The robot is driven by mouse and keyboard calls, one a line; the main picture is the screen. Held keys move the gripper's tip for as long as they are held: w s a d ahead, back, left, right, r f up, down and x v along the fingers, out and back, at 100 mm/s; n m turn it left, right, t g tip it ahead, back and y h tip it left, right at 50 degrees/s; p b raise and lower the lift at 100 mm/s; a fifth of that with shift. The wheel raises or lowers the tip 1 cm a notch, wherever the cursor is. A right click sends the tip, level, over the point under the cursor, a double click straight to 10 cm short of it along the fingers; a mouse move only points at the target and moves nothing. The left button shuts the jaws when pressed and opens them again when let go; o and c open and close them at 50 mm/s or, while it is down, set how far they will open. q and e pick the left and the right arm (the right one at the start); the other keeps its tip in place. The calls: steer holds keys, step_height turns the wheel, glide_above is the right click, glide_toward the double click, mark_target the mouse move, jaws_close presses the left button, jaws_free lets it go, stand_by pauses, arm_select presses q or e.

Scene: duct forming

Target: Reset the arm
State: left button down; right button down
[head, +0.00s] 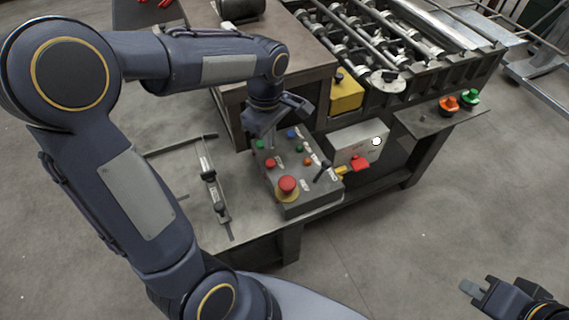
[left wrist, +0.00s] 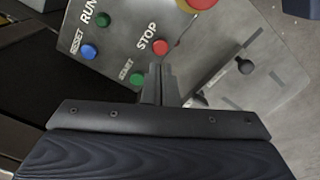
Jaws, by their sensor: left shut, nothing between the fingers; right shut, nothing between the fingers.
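The grey control box (head: 303,202) stands on the bench with a red mushroom button (head: 287,185), smaller buttons and a black lever (head: 323,171). My left gripper (head: 265,140) is shut and empty, pointing down over the box's back left part, near a green button (head: 260,145). In the left wrist view the shut fingertips (left wrist: 158,72) lie beside the red STOP button (left wrist: 160,46) and the green START button (left wrist: 137,80); I cannot tell whether they touch. The blue RESET button (left wrist: 89,51) is clear of them. My right gripper (head: 472,289) is shut and empty at the lower right.
A metal slide fixture (head: 213,185) lies on the bench left of the box. A light grey box (head: 359,143) with a red part (head: 361,163) is to the right. A roller machine (head: 365,40) fills the back. Orange (head: 449,104) and green (head: 470,97) buttons sit on a side shelf.

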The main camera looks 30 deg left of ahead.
arm_select(q)
steer(key=s+d+r+m+t+h, duration=0.1)
steer(key=s+d+m+t+h, duration=0.1)
steer(key=s+m, duration=0.5)
steer(key=s+d+r+m+t+h, duration=0.1)
steer(key=s+d+r+m+t, duration=0.1)
steer(key=s+m, duration=0.5)
steer(key=shift+s+r+t+h, duration=0.35)
steer(key=shift+s+t, duration=0.45)
steer(key=shift+s, duration=0.7)
steer(key=shift+f, duration=0.1)
